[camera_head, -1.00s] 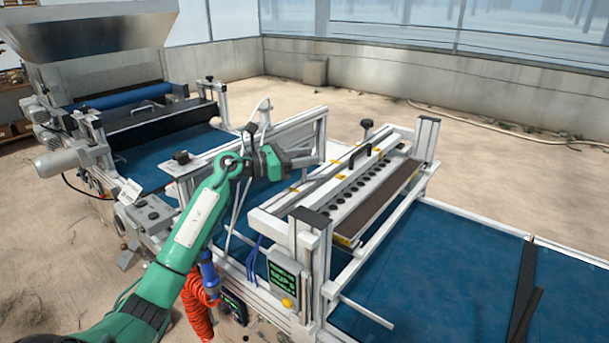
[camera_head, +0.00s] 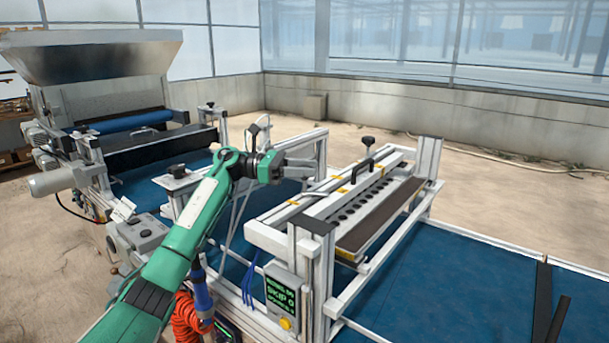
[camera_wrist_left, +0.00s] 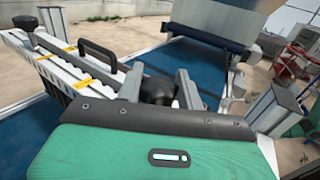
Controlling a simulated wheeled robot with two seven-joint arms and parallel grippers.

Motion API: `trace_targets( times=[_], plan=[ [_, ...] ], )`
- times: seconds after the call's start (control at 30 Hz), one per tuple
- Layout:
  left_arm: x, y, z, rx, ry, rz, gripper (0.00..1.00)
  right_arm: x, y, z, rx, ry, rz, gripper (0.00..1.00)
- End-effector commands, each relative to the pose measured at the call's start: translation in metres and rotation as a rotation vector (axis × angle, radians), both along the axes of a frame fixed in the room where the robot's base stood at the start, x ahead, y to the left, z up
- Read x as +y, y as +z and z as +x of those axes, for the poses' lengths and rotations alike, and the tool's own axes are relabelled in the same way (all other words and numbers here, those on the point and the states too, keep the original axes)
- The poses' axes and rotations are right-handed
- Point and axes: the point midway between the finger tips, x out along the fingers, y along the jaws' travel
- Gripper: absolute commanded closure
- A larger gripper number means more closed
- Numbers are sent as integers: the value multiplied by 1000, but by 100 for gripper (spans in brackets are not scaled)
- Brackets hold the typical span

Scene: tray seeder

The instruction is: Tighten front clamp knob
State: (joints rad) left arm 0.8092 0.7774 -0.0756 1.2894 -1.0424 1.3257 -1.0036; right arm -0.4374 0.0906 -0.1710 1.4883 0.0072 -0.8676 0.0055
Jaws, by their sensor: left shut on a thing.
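The front clamp knob (camera_wrist_left: 158,90) is a black round knob between the two fingers of my left gripper (camera_wrist_left: 158,77) in the left wrist view. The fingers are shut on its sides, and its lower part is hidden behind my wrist. The front knob is not clear there. A second black knob (camera_head: 368,141) stands upright at the bar's far end and also shows at the upper left of the left wrist view (camera_wrist_left: 23,23). My right gripper is not in view.
A black handle (camera_head: 361,170) rises from the bar. White frame posts (camera_head: 307,262) and a control box (camera_head: 282,297) stand close to my left arm. A blue belt (camera_head: 440,285) lies at right. A hopper machine (camera_head: 90,62) stands at upper left.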

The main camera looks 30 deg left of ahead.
Motion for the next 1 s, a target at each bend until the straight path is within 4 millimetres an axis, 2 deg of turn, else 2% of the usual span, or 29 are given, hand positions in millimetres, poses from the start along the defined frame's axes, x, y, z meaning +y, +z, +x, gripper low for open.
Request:
trace_targets(
  times=[0.4,0.7,1.0],
  plan=[
    [0,0,1,0,-311,-1,86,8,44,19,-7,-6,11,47],
    [-1,0,1,1,-474,0,86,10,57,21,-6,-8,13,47],
    [-1,-1,0,1,-543,1,86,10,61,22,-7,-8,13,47]
  ],
)
